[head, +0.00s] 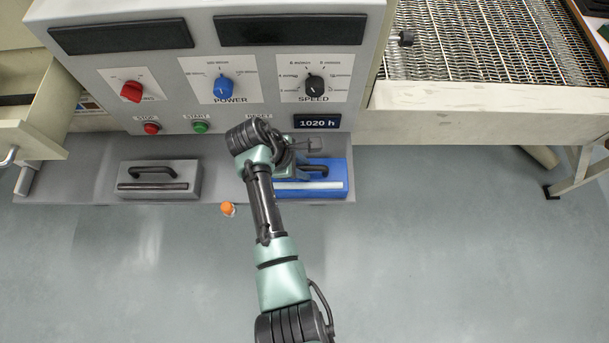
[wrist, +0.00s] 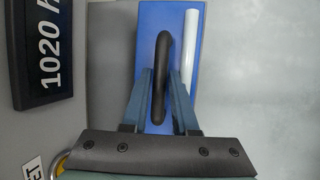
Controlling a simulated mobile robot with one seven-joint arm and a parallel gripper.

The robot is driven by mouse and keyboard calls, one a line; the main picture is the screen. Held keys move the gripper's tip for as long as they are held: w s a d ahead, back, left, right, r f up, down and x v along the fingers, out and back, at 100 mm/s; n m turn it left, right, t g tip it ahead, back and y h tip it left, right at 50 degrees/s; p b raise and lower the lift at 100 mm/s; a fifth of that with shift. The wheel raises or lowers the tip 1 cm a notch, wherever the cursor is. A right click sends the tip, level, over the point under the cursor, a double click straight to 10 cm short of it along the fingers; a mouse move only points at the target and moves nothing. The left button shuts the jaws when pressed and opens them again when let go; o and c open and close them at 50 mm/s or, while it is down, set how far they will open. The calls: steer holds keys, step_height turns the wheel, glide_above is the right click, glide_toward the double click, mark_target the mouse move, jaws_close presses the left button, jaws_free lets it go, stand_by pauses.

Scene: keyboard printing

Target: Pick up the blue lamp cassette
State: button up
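The blue lamp cassette (head: 335,182) lies on the grey ledge at the foot of the machine, partly hidden by my arm in the head view. It is a blue box with a white tube along one side and a black handle on top. In the wrist view, the cassette (wrist: 214,8) shows as blue surface around its black handle (wrist: 161,60). My gripper (wrist: 161,78) is over the cassette, with one finger on each side of the handle. The fingers stand apart with the handle between them; firm contact is not visible. In the head view, the fingers (head: 304,168) are partly hidden.
A grey cassette (head: 158,190) with a black handle lies on the ledge to the left. A small orange-capped item (head: 228,209) is near the ledge's front edge. The machine's display (head: 317,122) is just behind the gripper. The floor (head: 450,250) at the right is clear.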

steer(key=shift+f, duration=0.15)
jaws_close()
stand_by(1.3)
steer(key=shift+w, duration=0.1)
